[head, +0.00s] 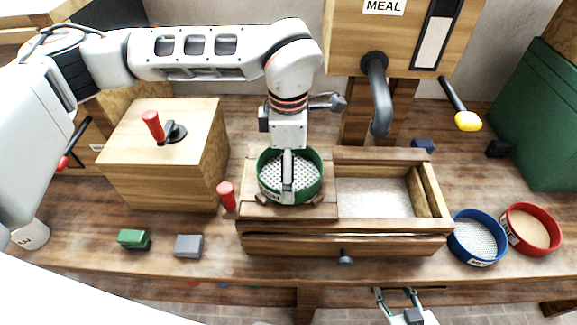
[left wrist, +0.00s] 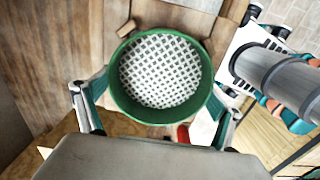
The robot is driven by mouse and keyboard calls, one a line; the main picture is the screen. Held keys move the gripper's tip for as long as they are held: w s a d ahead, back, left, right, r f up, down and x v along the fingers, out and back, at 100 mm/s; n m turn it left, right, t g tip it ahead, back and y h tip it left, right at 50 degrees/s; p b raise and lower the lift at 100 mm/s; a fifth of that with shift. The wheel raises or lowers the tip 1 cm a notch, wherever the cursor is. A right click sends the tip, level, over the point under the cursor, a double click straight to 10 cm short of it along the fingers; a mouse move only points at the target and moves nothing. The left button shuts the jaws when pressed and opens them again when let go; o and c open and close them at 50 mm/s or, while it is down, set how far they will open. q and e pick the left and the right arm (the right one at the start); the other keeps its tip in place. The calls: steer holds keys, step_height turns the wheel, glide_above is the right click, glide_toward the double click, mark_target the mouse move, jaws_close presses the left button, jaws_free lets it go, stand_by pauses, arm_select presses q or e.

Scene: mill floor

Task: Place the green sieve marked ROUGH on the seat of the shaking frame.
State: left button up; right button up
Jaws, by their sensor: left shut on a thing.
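The green sieve (head: 315,187) is upright, with a pale mesh bottom. It is over the left wooden seat (head: 262,211) of the shaking frame (head: 384,225), between small wooden blocks; I cannot tell whether it touches the seat. The label on its front is partly hidden by a finger and unreadable. My left gripper (head: 288,180) is shut on the sieve. The left wrist view shows the green sieve (left wrist: 160,112) between the fingers, its mesh empty. My right gripper (head: 396,292) is at the bottom edge, open and empty, in front of the bench.
A blue sieve (head: 475,238) and a red sieve (head: 533,229) stand right of the frame. A wooden box with a red lever (head: 153,124) stands left. Green (head: 133,239) and grey (head: 188,246) blocks lie front left. The MEAL hopper spout (head: 377,95) hangs behind the frame.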

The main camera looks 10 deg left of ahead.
arm_select(q)
steer(key=shift+f, duration=0.2)
steer(key=o, duration=1)
steer(key=shift+c, duration=0.2)
step_height(320, 180, up, 12)
steer(key=b, duration=0.1)
steer(key=shift+r, duration=0.15)
